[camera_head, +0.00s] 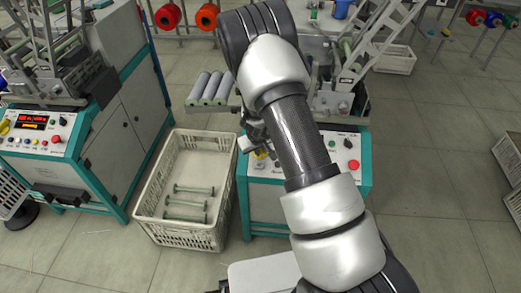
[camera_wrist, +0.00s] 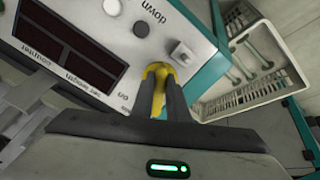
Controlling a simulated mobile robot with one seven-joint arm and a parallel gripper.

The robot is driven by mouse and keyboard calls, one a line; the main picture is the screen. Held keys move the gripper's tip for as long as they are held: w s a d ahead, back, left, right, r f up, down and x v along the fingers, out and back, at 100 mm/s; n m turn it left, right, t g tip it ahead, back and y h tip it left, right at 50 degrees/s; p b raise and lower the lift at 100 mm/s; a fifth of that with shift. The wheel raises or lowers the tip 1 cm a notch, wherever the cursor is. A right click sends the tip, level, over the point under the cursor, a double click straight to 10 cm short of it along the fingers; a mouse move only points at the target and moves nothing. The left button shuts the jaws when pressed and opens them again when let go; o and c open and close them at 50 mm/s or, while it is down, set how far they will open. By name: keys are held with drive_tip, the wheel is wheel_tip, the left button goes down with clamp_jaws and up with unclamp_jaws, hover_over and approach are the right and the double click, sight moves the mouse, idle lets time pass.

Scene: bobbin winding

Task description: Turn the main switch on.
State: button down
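The switch's setting cannot be read. In the head view, my gripper (camera_head: 247,143) is at the left side of the teal-edged control box (camera_head: 262,198), where a little of the yellow switch (camera_head: 260,154) shows. The panel displays (camera_wrist: 65,45) are dark.
A cream crate (camera_head: 226,215) with several bobbins stands left of the box. A similar machine with a lit display (camera_head: 31,119) stands at left.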

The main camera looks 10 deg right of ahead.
drive_tip(key=shift+m, duration=0.4)
drive_tip(key=m+p, duration=0.1)
drive_tip(key=m, duration=0.4)
drive_tip(key=shift+a+m, duration=0.1)
drive_tip(key=shift+m, duration=0.3)
drive_tip(key=m, duration=0.5)
drive_tip(key=shift+a+p, duration=0.1)
drive_tip(key=shift+p, duration=0.3)
drive_tip(key=shift+w+m, duration=0.1)
drive_tip(key=shift+m, duration=0.2)
drive_tip(key=c, duration=1.7)
unclamp_jaws()
drive_tip(key=shift+r, duration=0.15)
